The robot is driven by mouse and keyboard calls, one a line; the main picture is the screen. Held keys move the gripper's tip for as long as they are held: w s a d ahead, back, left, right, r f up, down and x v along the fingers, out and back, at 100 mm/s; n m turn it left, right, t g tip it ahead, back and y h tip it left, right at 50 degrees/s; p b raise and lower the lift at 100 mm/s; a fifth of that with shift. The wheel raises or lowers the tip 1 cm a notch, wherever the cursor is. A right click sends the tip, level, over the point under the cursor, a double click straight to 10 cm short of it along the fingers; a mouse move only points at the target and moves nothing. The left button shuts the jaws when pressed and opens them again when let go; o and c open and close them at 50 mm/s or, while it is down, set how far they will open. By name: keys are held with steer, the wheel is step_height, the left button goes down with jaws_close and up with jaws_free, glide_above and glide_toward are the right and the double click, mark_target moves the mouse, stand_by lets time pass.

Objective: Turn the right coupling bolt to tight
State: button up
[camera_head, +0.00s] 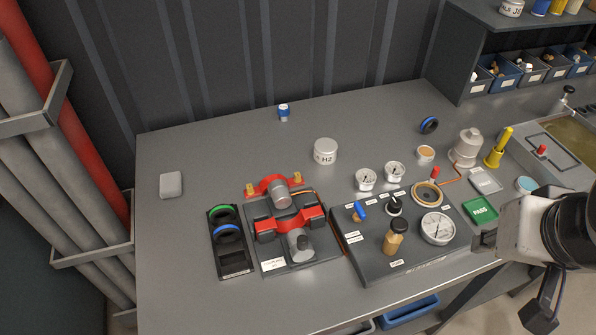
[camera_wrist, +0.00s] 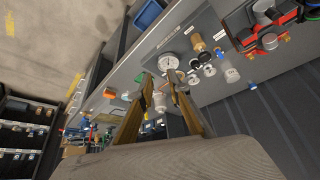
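The red coupling assembly (camera_head: 290,222) sits on a dark base plate at the left-middle of the bench in the head view. Two brass bolts stand at its back red flange, the left bolt (camera_head: 250,189) and the right bolt (camera_head: 297,177). How tight the right bolt is cannot be told. The assembly also shows at the upper right of the wrist view (camera_wrist: 270,22), with the bolts too small to read. My gripper (camera_head: 484,241) is at the bench's right front, far right of the bolts. In the wrist view its two fingers (camera_wrist: 158,82) are apart, with nothing held.
A gauge panel (camera_head: 375,265) with a brass-coloured knob (camera_head: 395,238) and dials stands between my gripper and the coupling. A tray of rings (camera_head: 231,262) lies left of the coupling. A white H2 canister (camera_head: 325,151) stands behind. The back left of the bench is mostly clear.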

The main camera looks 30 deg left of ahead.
steer(key=w+a+n, duration=0.2)
steer(key=w+a, duration=0.5)
steer(key=n+g+y, duration=0.2)
steer(key=n, duration=0.3)
glide_toward(298, 174)
steer(key=shift+w+a+f, duration=0.15)
steer(key=shift+f, duration=0.2)
steer(key=shift+f, duration=0.1)
steer(key=shift+x, duration=3.8)
jaws_close()
